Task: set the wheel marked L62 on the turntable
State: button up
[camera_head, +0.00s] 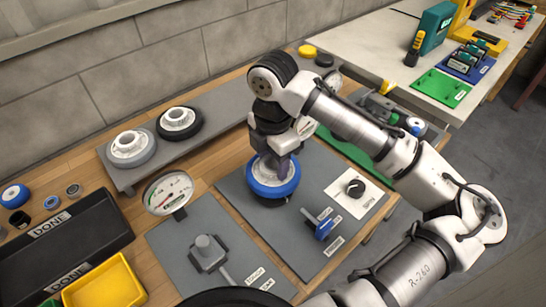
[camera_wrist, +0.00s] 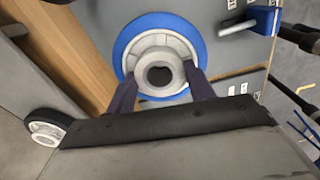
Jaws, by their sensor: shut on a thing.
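A wheel with a blue tyre and pale grey hub (camera_head: 262,184) is at the middle of the grey station plate (camera_head: 240,205). My gripper (camera_head: 276,158) reaches down from above and is shut on its hub. In the wrist view the blue wheel (camera_wrist: 130,50) faces the camera, and the two dark fingers of my gripper (camera_wrist: 160,88) grip either side of the hub. A dark round base, seemingly the turntable (camera_head: 268,201), shows just under the wheel. I cannot tell whether they touch. No L62 marking is readable on it.
A grey-tyred wheel (camera_head: 146,157) and a black-tyred wheel (camera_head: 190,131) stand on a grey shelf behind left. A black DONE tray (camera_head: 105,213) and yellow bin (camera_head: 105,285) lie left.

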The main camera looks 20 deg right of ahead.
jog(key=shift+f, duration=0.35)
dwell(0.4)
jog(key=shift+f+b, duration=1.15)
jog(key=shift+f, duration=0.25)
jog(key=o, duration=1.3)
jog(key=shift+o, duration=0.2)
jog(key=shift+r, duration=0.1)
notch_tip(320, 180, up, 14)
